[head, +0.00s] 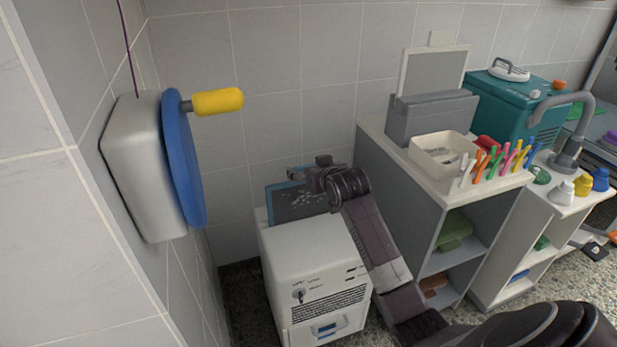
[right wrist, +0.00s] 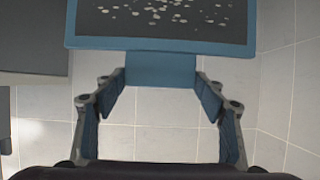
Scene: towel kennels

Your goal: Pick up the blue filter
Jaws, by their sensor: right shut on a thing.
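The blue filter (head: 292,206) is a dark panel with pale specks and a blue frame. In the head view it shows at the back of the white machine's top; I cannot tell whether it touches the machine. My right gripper (head: 312,175) is at the filter's upper right side, shut on it. In the right wrist view the fingers (right wrist: 160,82) are on either side of the filter's blue tab, with the speckled panel (right wrist: 160,20) beyond. The arm hides part of the filter's right side in the head view. My left gripper is out of view.
A white machine (head: 312,262) with a dial and vents stands on the floor. A wall-mounted blue disc (head: 184,160) with a yellow handle (head: 218,101) sticks out at left.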

